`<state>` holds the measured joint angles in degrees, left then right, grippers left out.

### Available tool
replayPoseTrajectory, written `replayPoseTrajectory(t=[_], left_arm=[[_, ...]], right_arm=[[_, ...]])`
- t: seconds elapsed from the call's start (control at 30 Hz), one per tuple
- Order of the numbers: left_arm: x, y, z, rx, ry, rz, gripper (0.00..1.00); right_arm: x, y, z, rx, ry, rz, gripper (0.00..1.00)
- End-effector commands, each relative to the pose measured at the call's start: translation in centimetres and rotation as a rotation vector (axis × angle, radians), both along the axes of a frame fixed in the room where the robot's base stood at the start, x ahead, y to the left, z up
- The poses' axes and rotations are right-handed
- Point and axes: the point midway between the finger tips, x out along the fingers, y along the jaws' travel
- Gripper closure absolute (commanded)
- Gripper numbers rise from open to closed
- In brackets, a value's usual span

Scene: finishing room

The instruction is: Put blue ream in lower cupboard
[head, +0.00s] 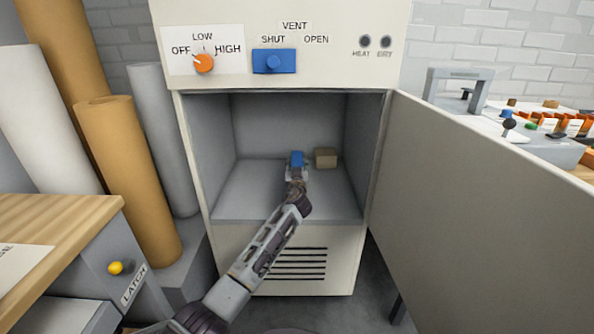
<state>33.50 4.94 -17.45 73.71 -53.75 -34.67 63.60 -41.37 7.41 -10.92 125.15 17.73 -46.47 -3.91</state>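The cupboard (231,206) is the lower compartment of a cream cabinet, and its door (480,210) stands wide open to the right. A small blue block, which looks like the blue ream (297,157), is inside, towards the back of the compartment. My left arm reaches in from the lower left. Its gripper (297,172) is right at the near side of the blue ream. The fingers are too small and partly hidden to show whether they grip it. I cannot tell if the ream rests on the cupboard floor. My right gripper is not in view.
A brown box (326,158) sits just right of the ream. Above are an orange knob (204,63) and a blue vent slider (274,61). Rolls (128,175) and a wooden-topped bench (55,235) stand left. A bench with a control panel (535,140) is behind the door. Cupboard floor is mostly clear.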

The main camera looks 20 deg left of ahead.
Motion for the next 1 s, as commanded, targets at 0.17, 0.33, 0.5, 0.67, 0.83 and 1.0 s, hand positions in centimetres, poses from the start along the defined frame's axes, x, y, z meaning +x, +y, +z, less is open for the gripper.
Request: replayPoseTrajectory(t=[0.17, 0.33, 0.5, 0.67, 0.83, 1.0], left_arm=[[0.04, -0.02, 0.29, 0.001, -0.006, -0.001, 1.0], [0.04, -0.02, 0.29, 0.001, -0.006, -0.001, 1.0], [0.0, -0.01, -0.32, 0.0, 0.0, 0.0, 0.59], [0.0, -0.01, -0.24, 0.0, 0.0, 0.0, 0.39], [0.01, 0.0, -0.24, 0.0, 0.0, 0.0, 0.39], [0.01, 0.0, -0.23, 0.0, 0.0, 0.0, 0.39]], right_arm=[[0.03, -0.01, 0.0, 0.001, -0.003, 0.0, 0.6], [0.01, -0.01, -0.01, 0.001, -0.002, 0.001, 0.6], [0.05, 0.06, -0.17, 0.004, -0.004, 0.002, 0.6], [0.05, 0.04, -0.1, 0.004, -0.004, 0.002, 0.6], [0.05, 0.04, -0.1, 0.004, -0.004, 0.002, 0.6], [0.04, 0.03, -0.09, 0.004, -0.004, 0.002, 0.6]])
